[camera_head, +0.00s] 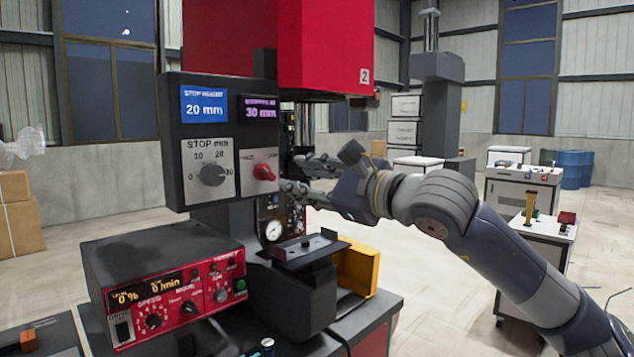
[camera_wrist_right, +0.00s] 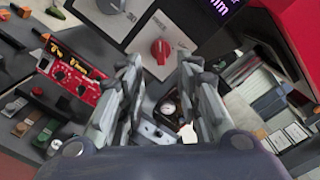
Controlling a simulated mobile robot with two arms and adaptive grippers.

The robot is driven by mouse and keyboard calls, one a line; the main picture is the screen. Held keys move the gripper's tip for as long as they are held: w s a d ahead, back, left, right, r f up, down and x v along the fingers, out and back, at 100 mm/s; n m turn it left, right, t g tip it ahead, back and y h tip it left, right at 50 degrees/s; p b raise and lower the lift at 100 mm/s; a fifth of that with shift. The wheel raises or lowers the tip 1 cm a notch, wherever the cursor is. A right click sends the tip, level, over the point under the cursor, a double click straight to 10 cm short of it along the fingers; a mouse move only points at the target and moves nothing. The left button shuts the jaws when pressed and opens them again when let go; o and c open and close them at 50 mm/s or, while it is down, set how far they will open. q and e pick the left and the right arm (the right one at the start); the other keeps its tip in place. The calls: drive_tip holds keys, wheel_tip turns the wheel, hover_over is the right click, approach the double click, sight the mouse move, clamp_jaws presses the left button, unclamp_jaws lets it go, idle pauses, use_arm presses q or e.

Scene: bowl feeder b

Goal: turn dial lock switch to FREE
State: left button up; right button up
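The dial lock switch (camera_head: 264,172) is a red knob on a light plate, beside the larger grey STOP mm dial (camera_head: 212,174) on the dark control box. In the right wrist view the red knob (camera_wrist_right: 160,50) appears ahead, between and beyond my fingertips. My right gripper (camera_head: 298,173) is just right of the box, its fingers pointing left toward the knob. In the wrist view its two fingers (camera_wrist_right: 160,75) are spread with nothing between them. I cannot read the label by the knob. My left gripper is not in view.
Above the dials, two displays read 20 mm (camera_head: 205,105) and 30 mm (camera_head: 260,109). A red machine head (camera_head: 325,50) overhangs the box. Below are a red control unit (camera_head: 175,295), a pressure gauge (camera_head: 274,230) and a yellow bin (camera_head: 358,265).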

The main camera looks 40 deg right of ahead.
drive_tip(key=shift+s+d+f, duration=0.1)
drive_tip(key=shift+s+d, duration=0.05)
drive_tip(key=shift+s, duration=0.4)
drive_tip(key=shift+s+d, duration=0.1)
drive_tip(key=shift+s, duration=0.45)
